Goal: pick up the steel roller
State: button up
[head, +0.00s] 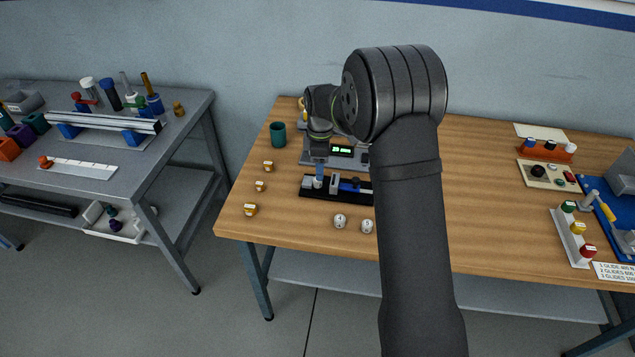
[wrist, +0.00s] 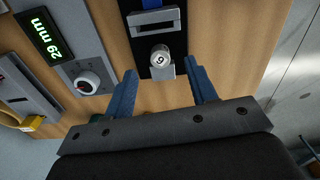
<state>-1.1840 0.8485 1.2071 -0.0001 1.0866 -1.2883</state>
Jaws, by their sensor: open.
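A small steel roller with a white face marked with a dark digit (wrist: 160,57) sits at the near end of a black fixture with grey blocks (wrist: 151,17) in the wrist view. In the head view the black fixture (head: 343,197) lies on the wooden table, with the roller (head: 318,183) at its left end. My gripper (head: 319,170) is just above that end, fingers pointing down. In the wrist view its blue fingers (wrist: 160,70) are open, one on each side of the roller, with gaps visible. Whether the fingertips reach its height cannot be told.
A gauge reading 29 mm (wrist: 45,32) stands beside the fixture. A teal cup (head: 278,134) and several small brass pieces (head: 250,210) are at the left. The table's middle right is clear.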

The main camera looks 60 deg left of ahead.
jog(key=f, duration=0.5)
jog(key=shift+s+a+f, duration=0.3)
jog(key=shift+a, duration=0.05)
jog(key=c, duration=1.1)
grip_shut()
jog(key=shift+r, duration=0.2)
